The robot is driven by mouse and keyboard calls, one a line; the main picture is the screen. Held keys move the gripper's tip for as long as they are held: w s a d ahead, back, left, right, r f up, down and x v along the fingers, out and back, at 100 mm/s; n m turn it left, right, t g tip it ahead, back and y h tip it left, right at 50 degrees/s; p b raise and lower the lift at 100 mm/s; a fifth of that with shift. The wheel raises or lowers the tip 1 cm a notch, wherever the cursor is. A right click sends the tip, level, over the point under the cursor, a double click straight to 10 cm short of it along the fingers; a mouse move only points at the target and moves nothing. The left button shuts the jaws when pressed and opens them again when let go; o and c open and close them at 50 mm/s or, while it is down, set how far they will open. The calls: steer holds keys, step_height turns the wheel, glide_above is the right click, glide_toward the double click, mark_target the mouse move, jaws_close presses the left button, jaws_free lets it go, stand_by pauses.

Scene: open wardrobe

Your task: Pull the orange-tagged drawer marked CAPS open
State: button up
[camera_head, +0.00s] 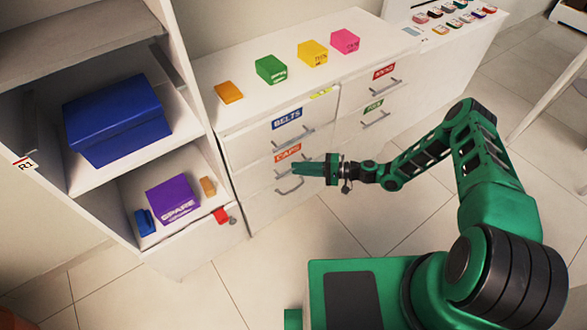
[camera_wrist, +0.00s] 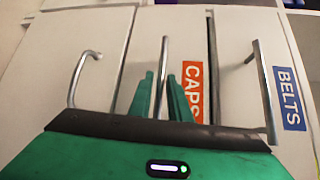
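The CAPS drawer, with its orange-red tag (camera_head: 288,152), is the second drawer down in the left column of the white dresser. In the wrist view the CAPS tag (camera_wrist: 192,92) stands beside its upright-looking metal handle (camera_wrist: 163,55). My gripper (camera_head: 300,169) is at this drawer's front, covering much of its handle in the head view. In the wrist view the green fingers of my gripper (camera_wrist: 161,80) lie on either side of the handle with a narrow gap. I cannot tell whether they press on it, or whether the drawer stands slightly out.
The BELTS drawer (camera_head: 287,118) is above, with its own handle (camera_wrist: 263,85). A lower drawer handle (camera_head: 289,185) is just beneath my gripper. An open shelf with a blue box (camera_head: 118,120) and a purple box (camera_head: 173,199) stands left. The tiled floor (camera_head: 240,265) before the dresser is clear.

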steer(key=shift+x, duration=1.1)
